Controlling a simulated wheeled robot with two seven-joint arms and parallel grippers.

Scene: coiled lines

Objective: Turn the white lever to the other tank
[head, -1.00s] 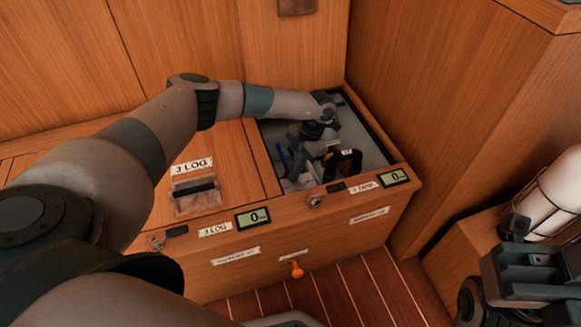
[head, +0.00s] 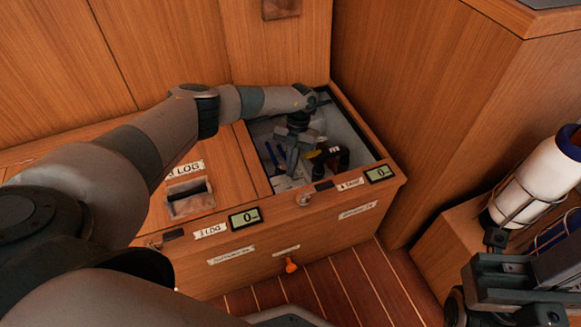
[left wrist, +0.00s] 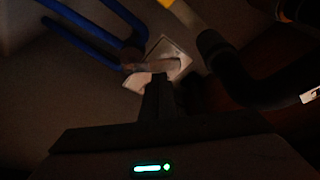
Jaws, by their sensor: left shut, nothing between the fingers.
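My left gripper (head: 291,165) reaches down into the open compartment (head: 367,142) at the right end of the wooden bench. Its fingers are shut with nothing between them. In the left wrist view the dark fingers (left wrist: 157,97) point at a pale, lever-like piece (left wrist: 138,82) beside a whitish square plate (left wrist: 172,50). It looks like the white lever, close to the fingertips; I cannot tell whether they touch. In the head view my arm and gripper largely hide that spot. My right gripper (head: 515,280) is at the lower right, away from the bench; its finger opening is unclear.
The compartment walls are near. Two displays (head: 244,218) on the bench front read 0.

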